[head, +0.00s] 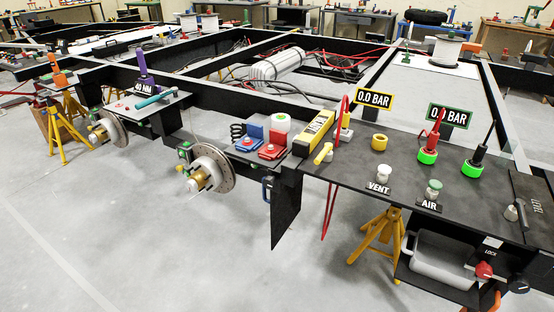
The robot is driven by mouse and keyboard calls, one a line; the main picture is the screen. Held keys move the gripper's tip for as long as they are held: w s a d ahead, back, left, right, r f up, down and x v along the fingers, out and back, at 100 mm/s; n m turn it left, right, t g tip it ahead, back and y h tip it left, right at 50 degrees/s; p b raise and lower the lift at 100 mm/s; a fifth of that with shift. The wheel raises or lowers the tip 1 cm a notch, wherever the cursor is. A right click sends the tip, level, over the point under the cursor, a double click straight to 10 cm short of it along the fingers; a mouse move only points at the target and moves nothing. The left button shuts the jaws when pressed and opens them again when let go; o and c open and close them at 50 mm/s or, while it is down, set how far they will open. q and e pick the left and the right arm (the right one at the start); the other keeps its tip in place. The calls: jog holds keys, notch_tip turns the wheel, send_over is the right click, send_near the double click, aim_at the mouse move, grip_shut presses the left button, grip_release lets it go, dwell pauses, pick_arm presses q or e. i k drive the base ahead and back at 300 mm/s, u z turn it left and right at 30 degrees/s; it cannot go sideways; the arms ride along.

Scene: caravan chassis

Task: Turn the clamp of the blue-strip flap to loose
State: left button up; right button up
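A black flap (287,217) hangs below the near corner of the chassis frame. A small blue part (267,189) sits at the flap's upper left edge; I cannot tell whether it is a strip or a clamp. A blue block with a knob (249,137) and a red block with a knob (273,147) stand on the dark plate above. No clamp can be made out clearly, nor whether one is tight or loose. Neither of my grippers is in view.
The dark panel (340,174) at right carries a VENT knob (383,174), an AIR knob (433,188) and two 0.0 BAR signs. Brake discs (210,166) stick out at left. A yellow stand (381,233) is under the panel. The grey floor in front is clear.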

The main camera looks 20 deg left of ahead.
aim_at(269, 182)
jog(key=u, duration=1.15)
jog(key=i, duration=1.25)
jog(key=z, duration=3.05)
jog(key=k, duration=1.35)
jog(key=u, duration=2.05)
